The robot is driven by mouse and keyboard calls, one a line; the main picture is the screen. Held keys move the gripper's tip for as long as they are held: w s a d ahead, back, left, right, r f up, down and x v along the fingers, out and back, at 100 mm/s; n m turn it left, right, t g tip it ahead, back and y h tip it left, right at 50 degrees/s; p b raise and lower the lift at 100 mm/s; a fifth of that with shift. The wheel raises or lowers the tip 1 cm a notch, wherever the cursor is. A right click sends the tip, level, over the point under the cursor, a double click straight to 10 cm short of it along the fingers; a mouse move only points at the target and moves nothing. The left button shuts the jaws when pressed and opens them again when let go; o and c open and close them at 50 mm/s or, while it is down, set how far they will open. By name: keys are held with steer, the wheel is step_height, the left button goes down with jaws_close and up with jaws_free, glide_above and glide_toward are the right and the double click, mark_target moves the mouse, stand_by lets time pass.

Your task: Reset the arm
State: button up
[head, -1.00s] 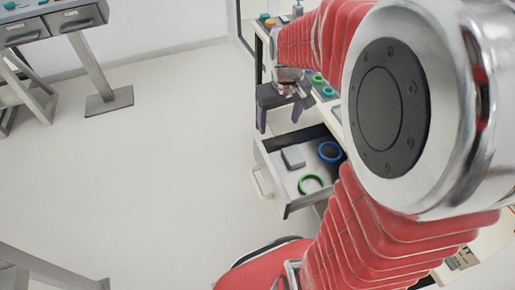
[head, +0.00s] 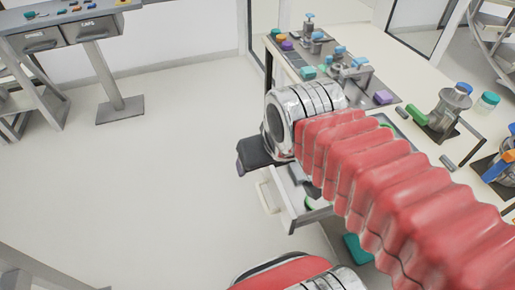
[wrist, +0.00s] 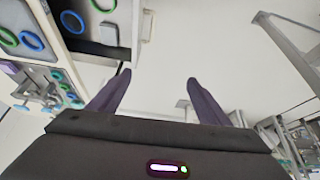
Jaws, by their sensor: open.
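My arm, with its red ribbed sleeve (head: 375,170) and silver joint, crosses the right half of the head view. My gripper (wrist: 157,80) is open and empty in the wrist view, its two purple fingers apart over pale floor. In the head view only part of its dark body shows beside the silver joint; the fingertips are hidden there.
An open drawer (head: 292,214) is below the arm, largely covered by it. The wrist view shows the drawer with a grey block (wrist: 108,30) and rings. A workbench (head: 400,65) with valves and coloured blocks stands right. A grey stand (head: 75,30) is far left. The floor between is clear.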

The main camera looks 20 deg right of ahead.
steer(key=shift+s+a, duration=0.25)
steer(key=shift+s, duration=0.35)
stand_by(1.1)
